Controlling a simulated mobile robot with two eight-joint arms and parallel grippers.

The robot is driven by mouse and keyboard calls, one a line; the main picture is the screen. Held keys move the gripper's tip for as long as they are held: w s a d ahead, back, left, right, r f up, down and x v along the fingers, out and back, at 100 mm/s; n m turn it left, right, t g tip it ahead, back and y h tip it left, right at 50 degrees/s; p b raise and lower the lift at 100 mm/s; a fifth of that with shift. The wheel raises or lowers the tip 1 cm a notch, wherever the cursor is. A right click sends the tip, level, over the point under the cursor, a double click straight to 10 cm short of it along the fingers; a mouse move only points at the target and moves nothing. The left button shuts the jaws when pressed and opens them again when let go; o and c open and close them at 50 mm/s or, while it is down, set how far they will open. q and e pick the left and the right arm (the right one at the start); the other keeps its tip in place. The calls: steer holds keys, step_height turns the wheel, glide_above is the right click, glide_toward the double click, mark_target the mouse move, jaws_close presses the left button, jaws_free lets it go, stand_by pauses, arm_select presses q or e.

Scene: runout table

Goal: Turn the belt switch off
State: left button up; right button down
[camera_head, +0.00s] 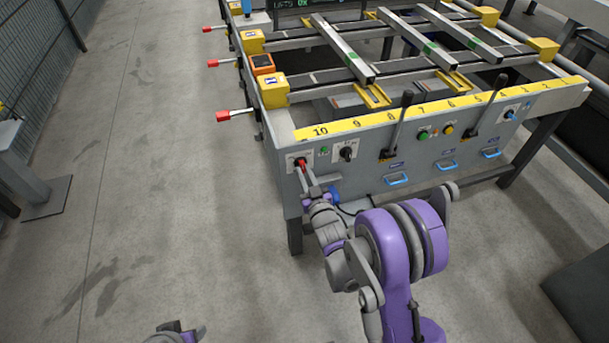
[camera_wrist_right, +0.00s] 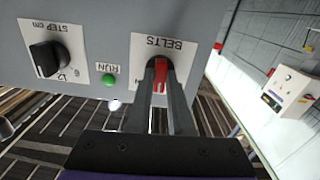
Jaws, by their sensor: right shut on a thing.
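The belt switch (camera_wrist_right: 161,76) is a red knob on a white plate marked BELTS, seen in the right wrist view. In the head view the belt switch (camera_head: 300,162) sits at the left end of the table's front panel. My right gripper (camera_wrist_right: 160,92) is shut on the knob, with one dark finger on each side of it. In the head view my right gripper (camera_head: 304,172) reaches the panel from below. The fingers hide part of the knob and its plate.
Beside the switch are a green RUN button (camera_wrist_right: 108,79) and a black STEP knob (camera_wrist_right: 46,58). Two black levers (camera_head: 397,122) stand farther right on the table (camera_head: 365,172). Red-ended handles (camera_head: 223,115) stick out at the left.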

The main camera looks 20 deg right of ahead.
steer(key=n+b, duration=0.1)
steer(key=n, duration=0.3)
steer(key=shift+n+b, duration=0.3)
steer(key=shift+n, duration=1.6)
steer(key=shift+r+n, duration=0.1)
steer(key=shift+n, duration=0.2)
steer(key=c, duration=0.8)
jaws_free()
steer(key=s, duration=1)
steer(key=shift+s+d, duration=0.2)
steer(key=shift+s, duration=0.2)
